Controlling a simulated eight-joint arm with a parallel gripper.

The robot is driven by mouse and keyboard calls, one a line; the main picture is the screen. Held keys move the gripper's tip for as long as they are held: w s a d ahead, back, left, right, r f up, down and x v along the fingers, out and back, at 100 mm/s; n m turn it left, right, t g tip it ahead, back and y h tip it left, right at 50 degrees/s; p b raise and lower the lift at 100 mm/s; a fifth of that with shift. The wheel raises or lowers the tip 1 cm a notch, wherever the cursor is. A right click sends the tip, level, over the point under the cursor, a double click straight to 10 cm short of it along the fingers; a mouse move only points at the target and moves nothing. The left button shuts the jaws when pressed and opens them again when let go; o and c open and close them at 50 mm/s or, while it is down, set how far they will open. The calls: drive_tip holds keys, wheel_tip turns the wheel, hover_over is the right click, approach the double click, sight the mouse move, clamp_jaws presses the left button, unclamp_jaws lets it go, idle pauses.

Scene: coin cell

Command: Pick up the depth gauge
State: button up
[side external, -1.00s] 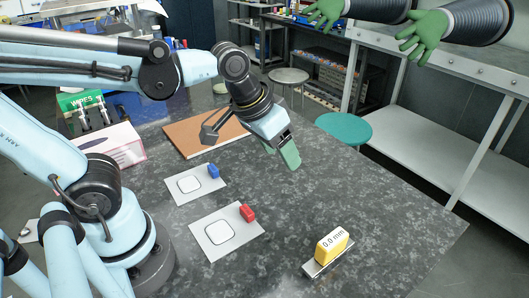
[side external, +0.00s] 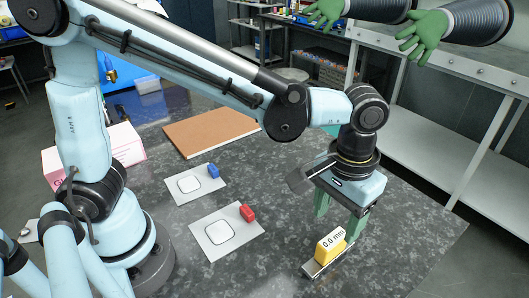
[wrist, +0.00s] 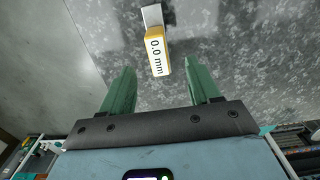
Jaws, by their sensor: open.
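The depth gauge (side external: 331,246) is a yellow block with a white face reading "0.0 mm", set on a grey metal base bar. It stands on the dark speckled table near its front right part. My gripper (side external: 338,221) is just above the gauge, pointing down, with its green fingers apart and nothing between them. In the wrist view the gauge (wrist: 157,52) lies ahead of the open fingertips, roughly in line with the gap between them. My gripper also shows there (wrist: 160,80).
A white card with a red block (side external: 248,213) and another with a blue block (side external: 213,171) lie left of the gauge. A brown board (side external: 212,132) lies farther back. Green gloves (side external: 424,33) hang at the upper right. The table around the gauge is clear.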

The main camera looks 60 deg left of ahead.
sight(334, 238)
drive_tip(key=shift+w+d+f, duration=0.1)
drive_tip(key=shift+d+f, duration=0.05)
drive_tip(key=shift+f, duration=3.95)
clamp_jaws()
drive_tip(key=shift+r, duration=0.15)
